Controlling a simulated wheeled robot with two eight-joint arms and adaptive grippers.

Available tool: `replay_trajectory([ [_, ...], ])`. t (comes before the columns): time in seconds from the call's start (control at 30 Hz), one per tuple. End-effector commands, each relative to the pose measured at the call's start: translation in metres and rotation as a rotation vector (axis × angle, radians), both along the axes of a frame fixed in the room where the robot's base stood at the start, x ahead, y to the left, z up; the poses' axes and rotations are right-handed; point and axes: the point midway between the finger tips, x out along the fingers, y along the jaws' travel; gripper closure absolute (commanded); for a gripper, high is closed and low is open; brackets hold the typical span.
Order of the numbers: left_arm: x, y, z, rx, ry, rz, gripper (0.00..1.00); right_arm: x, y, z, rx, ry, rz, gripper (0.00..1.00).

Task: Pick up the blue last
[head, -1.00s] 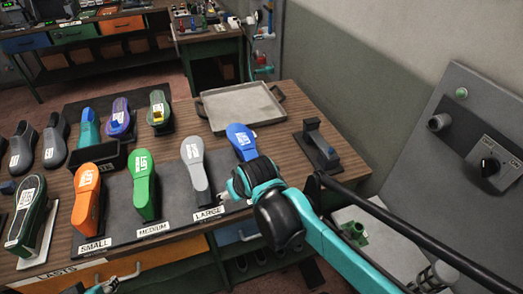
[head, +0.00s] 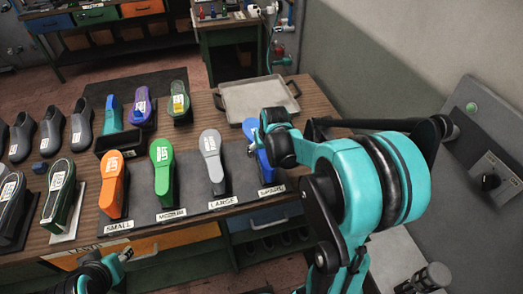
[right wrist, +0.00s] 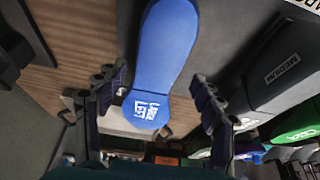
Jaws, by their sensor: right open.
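The blue last (head: 265,171) stands at the right end of the dark mat, partly hidden behind my right gripper (head: 259,138) in the head view. In the right wrist view the blue last (right wrist: 163,55) lies between the two fingers of my open right gripper (right wrist: 160,93), with a gap on each side. Its white-labelled end points down in that picture. My left gripper (head: 122,256) is at the lower left of the head view, in front of the bench; its jaw opening is unclear.
Grey (head: 213,160), green (head: 163,165) and orange (head: 112,185) lasts stand left of the blue one on the labelled mat (head: 188,205). A black bin (head: 110,142) and several shoes stand further left. A metal tray (head: 255,98) lies behind. A grey control panel (head: 485,150) is at right.

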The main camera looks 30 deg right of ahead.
Motion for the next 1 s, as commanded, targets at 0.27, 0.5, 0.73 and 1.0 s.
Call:
replay_trajectory([
  [0.27, 0.0, 0.0, -0.017, 0.0, 0.0, 0.0, 0.6, 0.013, -0.007, -0.04, 0.0, -0.001, 0.0, 0.32],
  [0.5, 0.0, 0.0, -0.017, 0.0, 0.0, 0.0, 0.6, 0.016, -0.008, -0.047, 0.0, -0.001, 0.0, 0.32],
  [0.73, 0.0, 0.0, -0.017, 0.0, 0.0, 0.0, 0.6, 0.016, -0.008, -0.046, 0.0, -0.001, 0.0, 0.66],
  [1.0, 0.0, 0.0, -0.017, 0.0, 0.0, 0.0, 0.6, 0.016, -0.008, -0.046, 0.0, -0.002, 0.0, 0.97],
])
